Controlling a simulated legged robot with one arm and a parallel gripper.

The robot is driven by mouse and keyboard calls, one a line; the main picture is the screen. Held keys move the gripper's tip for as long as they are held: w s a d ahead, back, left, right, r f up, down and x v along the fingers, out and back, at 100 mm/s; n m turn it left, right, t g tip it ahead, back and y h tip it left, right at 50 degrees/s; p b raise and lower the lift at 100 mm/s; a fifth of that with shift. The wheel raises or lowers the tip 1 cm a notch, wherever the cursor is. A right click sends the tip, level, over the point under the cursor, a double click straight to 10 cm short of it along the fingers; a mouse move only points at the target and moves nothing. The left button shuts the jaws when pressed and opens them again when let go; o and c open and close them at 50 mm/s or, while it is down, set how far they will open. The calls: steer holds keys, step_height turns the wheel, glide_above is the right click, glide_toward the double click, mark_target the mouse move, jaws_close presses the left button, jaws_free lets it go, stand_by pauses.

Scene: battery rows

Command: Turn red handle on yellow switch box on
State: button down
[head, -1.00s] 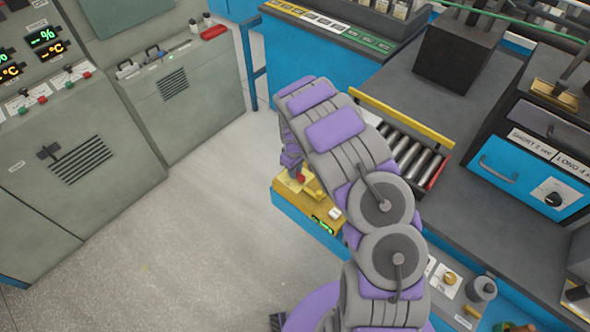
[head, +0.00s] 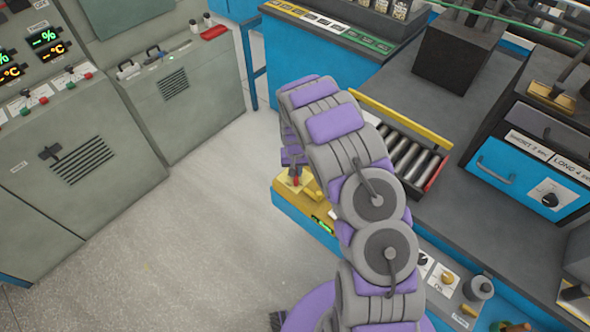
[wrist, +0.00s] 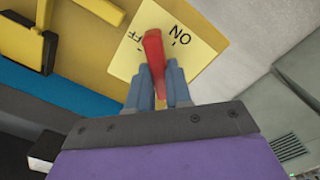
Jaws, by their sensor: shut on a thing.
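The yellow switch box (head: 288,207) sits at the near left corner of the blue-sided bench, partly hidden behind my arm. Its red handle (wrist: 153,55) stands in front of a pale yellow plate (wrist: 205,47) in the wrist view. The handle's tip lies between the "ON" mark and the partly covered "OFF" mark. My gripper (wrist: 160,72) is shut on the red handle, with one grey finger on each side. In the head view, a small red part of the handle (head: 295,180) shows below the end of my arm.
A tray of metal rollers (head: 405,155) with a yellow edge lies on the bench right of my arm. A black block (head: 455,60) stands behind it. Grey-green cabinets (head: 75,180) stand at the left, with clear floor (head: 200,220) between them and the bench.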

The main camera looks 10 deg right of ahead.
steer(key=m, duration=0.4)
steer(key=shift+s+f+m, duration=0.1)
steer(key=shift+s+m, duration=0.05)
steer(key=shift+m, duration=0.15)
steer(key=m, duration=0.4)
steer(key=shift+m, duration=0.3)
steer(key=c, duration=1)
jaws_free()
steer(key=shift+a, duration=0.1)
steer(key=shift+c, duration=0.2)
step_height(320, 180, up, 17)
steer(key=p, duration=0.2)
steer(key=shift+r, duration=0.2)
